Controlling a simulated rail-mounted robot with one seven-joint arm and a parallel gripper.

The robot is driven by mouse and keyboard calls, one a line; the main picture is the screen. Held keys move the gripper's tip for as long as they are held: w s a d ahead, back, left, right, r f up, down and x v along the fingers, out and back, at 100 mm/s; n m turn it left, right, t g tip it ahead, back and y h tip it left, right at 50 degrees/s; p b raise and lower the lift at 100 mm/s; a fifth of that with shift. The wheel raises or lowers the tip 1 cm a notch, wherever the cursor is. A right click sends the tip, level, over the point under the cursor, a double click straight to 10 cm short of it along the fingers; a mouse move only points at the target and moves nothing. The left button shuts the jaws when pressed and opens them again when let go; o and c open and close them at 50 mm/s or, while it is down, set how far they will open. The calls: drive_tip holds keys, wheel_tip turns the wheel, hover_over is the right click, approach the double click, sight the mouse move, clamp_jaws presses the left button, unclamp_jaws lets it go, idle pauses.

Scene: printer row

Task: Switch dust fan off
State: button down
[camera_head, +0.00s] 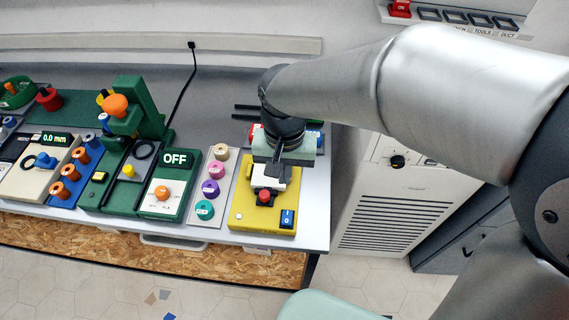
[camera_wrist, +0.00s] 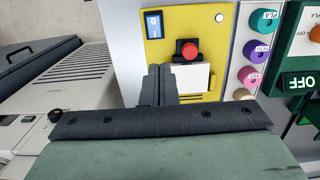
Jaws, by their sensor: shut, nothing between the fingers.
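No label reading dust fan is legible in either view. A yellow box (camera_head: 240,212) sits at the right end of the bench, with a red push button (camera_head: 264,196) and a blue rocker switch (camera_head: 288,218). The wrist view also shows the rocker (camera_wrist: 153,24) and the red button (camera_wrist: 188,50). My gripper (camera_head: 264,163) is shut and empty, above the back part of the yellow box. Its dark fingers (camera_wrist: 163,84) show left of and below the button in the wrist view. A wall switch panel (camera_head: 455,30) at top right has one red switch (camera_head: 400,9) marked ON.
A white louvered cabinet (camera_head: 385,205) with a black knob (camera_head: 397,161) stands right of the bench. Left of the yellow box are coloured spools (camera_head: 210,188) and a green machine (camera_head: 140,105) with an OFF display (camera_head: 175,158). My arm spans the upper right.

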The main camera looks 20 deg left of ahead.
drive_tip(key=shift+w+a+r, duration=0.1)
drive_tip(key=shift+w+r, duration=0.1)
drive_tip(key=shift+r, duration=1)
